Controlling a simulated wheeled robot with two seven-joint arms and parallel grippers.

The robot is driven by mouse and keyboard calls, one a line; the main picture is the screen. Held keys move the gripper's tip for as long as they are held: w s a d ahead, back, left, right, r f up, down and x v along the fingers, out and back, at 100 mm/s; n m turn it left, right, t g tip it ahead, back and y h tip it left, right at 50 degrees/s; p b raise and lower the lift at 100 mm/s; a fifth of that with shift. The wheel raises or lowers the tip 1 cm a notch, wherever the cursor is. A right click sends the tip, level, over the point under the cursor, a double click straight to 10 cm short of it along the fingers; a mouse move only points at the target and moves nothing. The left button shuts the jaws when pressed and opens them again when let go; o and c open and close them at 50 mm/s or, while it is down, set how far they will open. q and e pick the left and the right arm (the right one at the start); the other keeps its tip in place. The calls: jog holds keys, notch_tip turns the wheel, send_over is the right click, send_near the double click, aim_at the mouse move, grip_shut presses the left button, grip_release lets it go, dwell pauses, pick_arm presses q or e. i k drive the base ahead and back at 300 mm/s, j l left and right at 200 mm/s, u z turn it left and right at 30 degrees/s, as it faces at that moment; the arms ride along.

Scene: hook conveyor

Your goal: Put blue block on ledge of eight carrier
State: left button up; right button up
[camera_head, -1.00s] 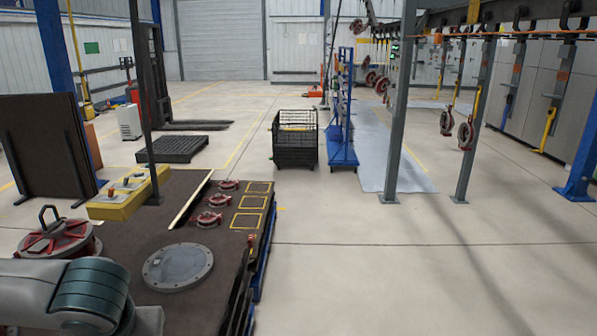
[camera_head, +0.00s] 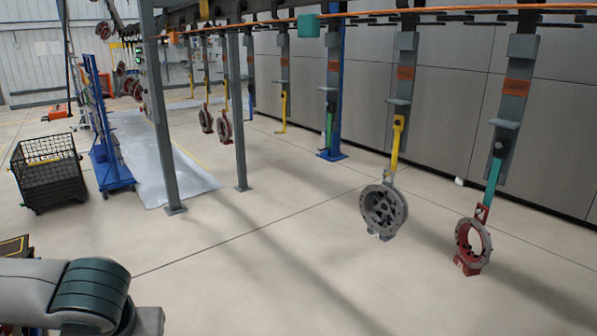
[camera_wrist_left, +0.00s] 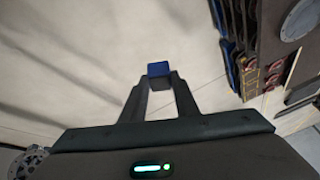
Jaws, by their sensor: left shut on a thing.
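The blue block (camera_wrist_left: 158,69) is held between the fingertips of my left gripper (camera_wrist_left: 159,82) in the left wrist view, with open floor behind it. In the head view only my left arm shows at the bottom left; its gripper and the block are out of that picture. Several grey carriers hang from the overhead rail. The two nearest have small ledges, one above a yellow hook (camera_head: 398,102) and one above a teal hook (camera_head: 507,123). My right gripper is not in view.
A grey wheel part (camera_head: 384,209) and a red ring (camera_head: 472,245) hang from the nearest hooks. Grey posts (camera_head: 168,130) stand left of them. A black mesh cage (camera_head: 48,172) and blue rack (camera_head: 103,130) stand at left. The middle floor is clear.

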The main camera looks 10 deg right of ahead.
aim_at(505, 122)
jog(key=i+l+z, duration=0.15)
jog(key=i+z, duration=0.25)
jog(key=i+l+z, duration=0.1)
jog(key=i+z, duration=0.3)
jog(key=i, duration=0.5)
jog(key=z, duration=0.05)
